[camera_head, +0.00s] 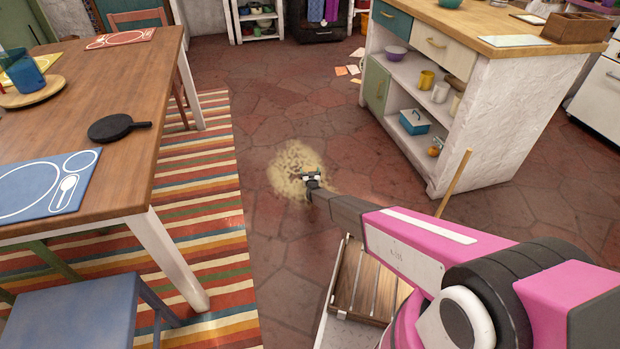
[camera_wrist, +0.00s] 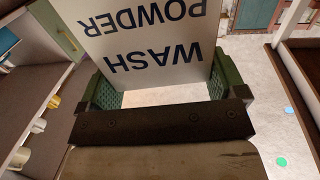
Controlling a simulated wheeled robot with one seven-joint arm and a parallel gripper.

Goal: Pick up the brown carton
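In the wrist view a carton (camera_wrist: 155,45) fills the upper middle. Its pale grey face carries dark letters, WASH POWDER, upside down in this view. I see no brown on the visible face. My gripper (camera_wrist: 160,72) has its two green fingers apart, one at each side of the carton's near part. I cannot tell whether they press on it. A bright strip shows between the carton and the dark palm bar. In the head view my gripper (camera_head: 311,175) is small, over a tan patch (camera_head: 290,163) on the red floor, and no clear carton shows there.
A white island (camera_head: 480,120) with shelves of mugs stands to the right. A slatted wooden crate (camera_head: 362,285) lies below my arm. The floor behind the patch is open.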

